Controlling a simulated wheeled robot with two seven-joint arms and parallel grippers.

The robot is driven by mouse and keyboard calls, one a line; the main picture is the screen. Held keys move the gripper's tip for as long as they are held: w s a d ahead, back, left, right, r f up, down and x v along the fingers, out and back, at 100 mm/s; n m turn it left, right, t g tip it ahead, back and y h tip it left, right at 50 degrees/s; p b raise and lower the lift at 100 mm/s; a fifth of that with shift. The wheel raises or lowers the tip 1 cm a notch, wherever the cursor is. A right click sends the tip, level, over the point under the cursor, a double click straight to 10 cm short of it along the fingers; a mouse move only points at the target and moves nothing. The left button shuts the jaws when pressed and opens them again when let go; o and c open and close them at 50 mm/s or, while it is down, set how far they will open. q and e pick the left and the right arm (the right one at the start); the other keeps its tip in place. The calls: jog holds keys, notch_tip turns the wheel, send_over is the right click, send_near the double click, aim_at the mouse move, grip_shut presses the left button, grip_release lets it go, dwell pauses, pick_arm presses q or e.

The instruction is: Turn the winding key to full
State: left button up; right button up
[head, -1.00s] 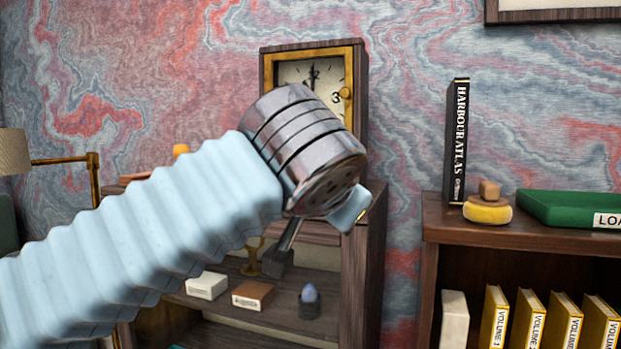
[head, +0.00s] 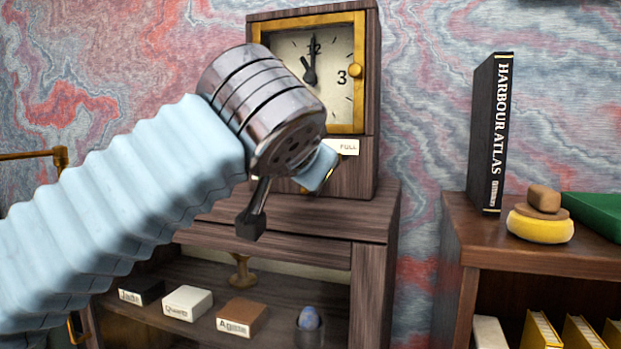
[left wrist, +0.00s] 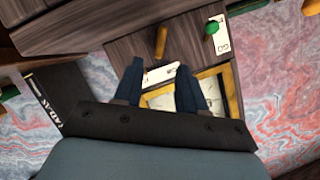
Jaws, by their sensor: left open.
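The wooden clock (head: 369,100) has a gold-framed dial (head: 335,50) and stands on a dark cabinet. A white tag reading FULL (head: 346,147) is on its front below the dial. In the left wrist view, turned around, a brass-coloured peg (left wrist: 160,42), which looks like the winding key, stands out from the clock's lower front. A green knob (left wrist: 211,28) is beside it. My left gripper (left wrist: 158,78) is open, its two dark fingers spread on either side of a white tag, apart from the peg. In the head view my left wrist hides the lower left clock front.
The cabinet top (head: 300,215) has clear room in front of the clock. Labelled small boxes (head: 188,303) and a blue egg-like thing (head: 309,318) are on the shelf below. A Harbour Atlas book (head: 491,130) and a yellow-and-brown object (head: 540,222) stand on the right shelf.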

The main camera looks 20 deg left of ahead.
pick_arm(q)
jog(key=x, duration=0.9)
jog(key=shift+w, duration=0.15)
grip_shut()
jog(key=shift+f, duration=0.1)
